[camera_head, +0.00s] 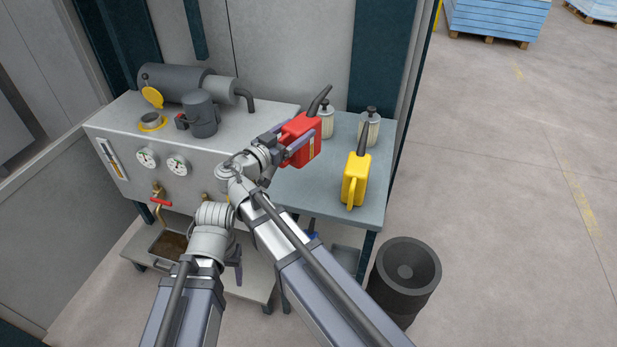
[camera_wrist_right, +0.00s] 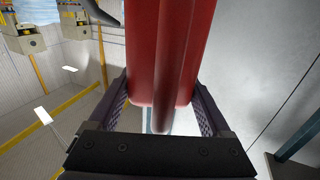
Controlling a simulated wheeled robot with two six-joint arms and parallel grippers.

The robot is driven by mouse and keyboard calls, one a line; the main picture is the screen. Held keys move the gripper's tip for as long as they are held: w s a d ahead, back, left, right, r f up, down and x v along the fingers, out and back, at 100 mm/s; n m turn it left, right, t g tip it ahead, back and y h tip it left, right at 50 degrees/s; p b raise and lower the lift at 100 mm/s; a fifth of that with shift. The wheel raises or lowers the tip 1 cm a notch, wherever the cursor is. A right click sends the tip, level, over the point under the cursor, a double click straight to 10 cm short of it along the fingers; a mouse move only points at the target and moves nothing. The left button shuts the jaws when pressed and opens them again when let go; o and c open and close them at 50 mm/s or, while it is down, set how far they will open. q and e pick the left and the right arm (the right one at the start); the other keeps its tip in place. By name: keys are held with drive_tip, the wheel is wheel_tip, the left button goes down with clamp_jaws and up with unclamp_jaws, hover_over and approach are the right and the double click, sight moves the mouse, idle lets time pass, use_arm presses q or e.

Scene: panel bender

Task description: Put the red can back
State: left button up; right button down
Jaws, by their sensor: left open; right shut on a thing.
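The red can (camera_head: 304,136) with a dark spout is over the left part of the grey side table (camera_head: 330,197) in the head view. My right gripper (camera_head: 292,146) is shut on it. In the right wrist view the red can (camera_wrist_right: 168,60) stands between the two fingers of my right gripper (camera_wrist_right: 163,115). Whether its base touches the table cannot be told. A yellow can (camera_head: 355,181) stands upright on the table to the right. My left gripper (camera_head: 236,262) is low in front of the bench, open and apart from the cans.
Two pale bottles with dark caps, one (camera_head: 327,118) behind the red can and one (camera_head: 369,129) further right, stand at the table's back. A steel bench (camera_head: 215,150) with gauges adjoins on the left. A black bin (camera_head: 405,275) stands on the floor at right.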

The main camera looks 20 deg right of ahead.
sight(290, 165)
drive_tip(key=shift+f+b, duration=3.15)
drive_tip(key=shift+b, duration=0.05)
wheel_tip(290, 165, down, 4)
drive_tip(key=b, duration=0.3)
drive_tip(key=shift+r+b, duration=0.15)
drive_tip(key=shift+b, duration=0.2)
unclamp_jaws()
